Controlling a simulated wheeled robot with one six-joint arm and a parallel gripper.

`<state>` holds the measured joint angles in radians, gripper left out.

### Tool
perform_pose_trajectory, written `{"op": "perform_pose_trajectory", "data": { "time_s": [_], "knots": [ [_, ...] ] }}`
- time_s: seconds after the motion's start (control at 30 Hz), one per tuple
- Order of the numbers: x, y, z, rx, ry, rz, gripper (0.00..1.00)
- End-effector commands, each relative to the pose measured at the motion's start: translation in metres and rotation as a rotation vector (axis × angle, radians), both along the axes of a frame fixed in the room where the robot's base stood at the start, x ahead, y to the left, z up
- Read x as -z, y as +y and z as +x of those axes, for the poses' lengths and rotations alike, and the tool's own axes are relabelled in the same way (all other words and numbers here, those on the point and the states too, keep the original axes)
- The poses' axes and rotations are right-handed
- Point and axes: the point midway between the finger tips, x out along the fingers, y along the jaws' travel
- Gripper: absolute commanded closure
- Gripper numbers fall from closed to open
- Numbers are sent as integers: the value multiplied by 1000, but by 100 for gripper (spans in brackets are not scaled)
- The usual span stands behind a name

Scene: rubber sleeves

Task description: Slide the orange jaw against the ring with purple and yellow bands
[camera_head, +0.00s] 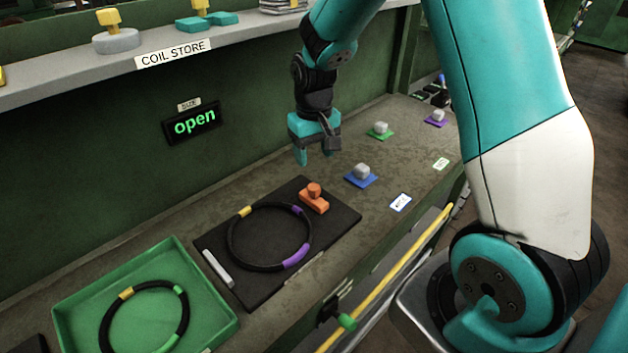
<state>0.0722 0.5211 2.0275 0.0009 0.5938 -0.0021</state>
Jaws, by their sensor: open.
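The orange jaw (314,203) is a small block with a round knob. It sits on the black board (341,222) near its upper right edge, just right of the ring. The ring with purple and yellow bands (232,238) lies flat on the same board. It is black, with a yellow band at its upper left and purple bands at its upper right and lower right. A narrow gap seems to separate the jaw from the ring. My gripper (316,157) is open and empty, above the bench behind the jaw, fingers pointing down.
A pale bar (218,268) lies on the board's left side. A green tray (75,302) at lower left holds another banded ring (105,318). Blue (361,181), green (380,135) and purple (435,122) pads carry grey pieces at right. A shelf (60,78) runs along the back wall.

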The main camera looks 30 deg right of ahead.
Motion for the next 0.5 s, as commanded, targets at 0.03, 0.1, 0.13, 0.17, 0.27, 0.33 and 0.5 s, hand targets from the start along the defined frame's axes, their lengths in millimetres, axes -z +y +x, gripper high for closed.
{"op": "perform_pose_trajectory", "data": {
  "time_s": [0.03, 0.1, 0.13, 0.17, 0.27, 0.33, 0.5],
  "knots": [
    [10, 0, -2, -1, 9, 1, 42],
    [26, 0, -1, -1, 8, 1, 42],
    [33, 0, -1, -1, 7, 0, 42],
    [40, 1, -2, -1, 8, 1, 42],
    [60, 1, -2, -1, 6, 1, 42],
    [72, 1, -2, -1, 4, 1, 42],
    [90, 1, 0, -1, 1, 1, 42]
  ]
}}
